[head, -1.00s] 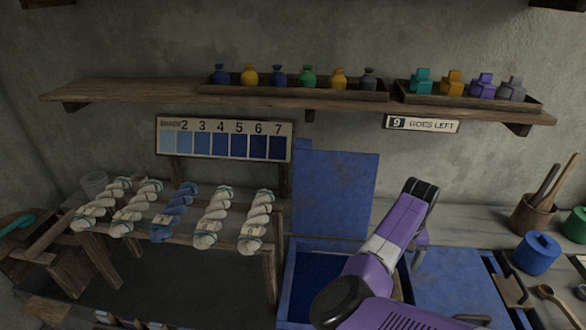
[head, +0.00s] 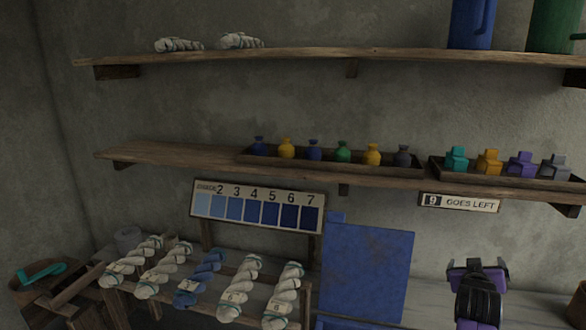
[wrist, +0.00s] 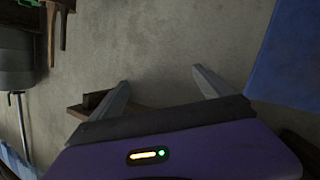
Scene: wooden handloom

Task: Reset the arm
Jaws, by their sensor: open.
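My gripper (wrist: 164,86) shows in the wrist view with its two grey fingers spread apart. Nothing is held between them; the grey wall and part of a wooden piece lie beyond. In the head view my purple and black arm (head: 478,293) stands at the lower right, to the right of the raised blue panel (head: 366,270). The fingers cannot be made out in the head view.
A rack holds several white skeins (head: 240,288) and one blue skein (head: 200,278), below a shade card (head: 258,207). The middle shelf (head: 165,156) carries small bottles and stoppered blocks. A sign (head: 459,203) reads "9 goes left". An upper shelf (head: 300,59) holds two skeins.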

